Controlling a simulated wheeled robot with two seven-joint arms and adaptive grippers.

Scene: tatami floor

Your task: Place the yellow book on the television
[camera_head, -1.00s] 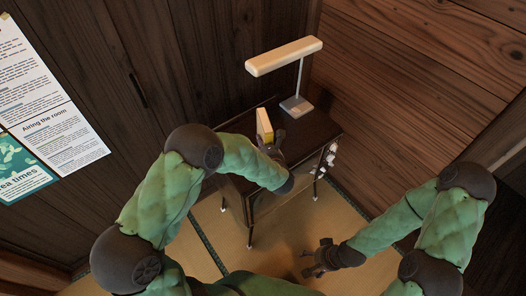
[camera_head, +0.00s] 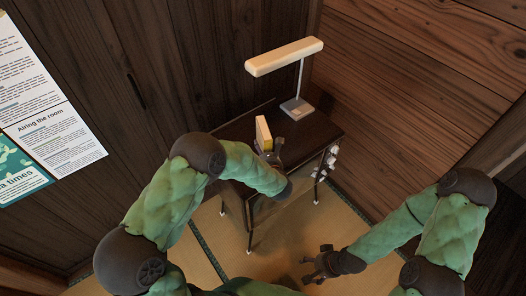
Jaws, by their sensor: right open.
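The yellow book (camera_head: 263,134) stands upright on the dark desk (camera_head: 235,129), its yellow side and pale page edge showing. My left gripper (camera_head: 270,150) is at the near side of the book, its fingers around or right beside the book's lower part. The hand and wrist partly hide the fingers, so I cannot tell whether they are closed on it. My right gripper (camera_head: 306,268) is open and empty, low over the tatami in front of the desk. No television shows in the view.
A desk lamp (camera_head: 285,57) with a long cream head stands at the back of the desk. White items (camera_head: 331,158) hang at the desk's right side. Wooden walls close off the back and right. Posters (camera_head: 45,125) are on the left wall. Tatami floor (camera_head: 285,235) is clear in front.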

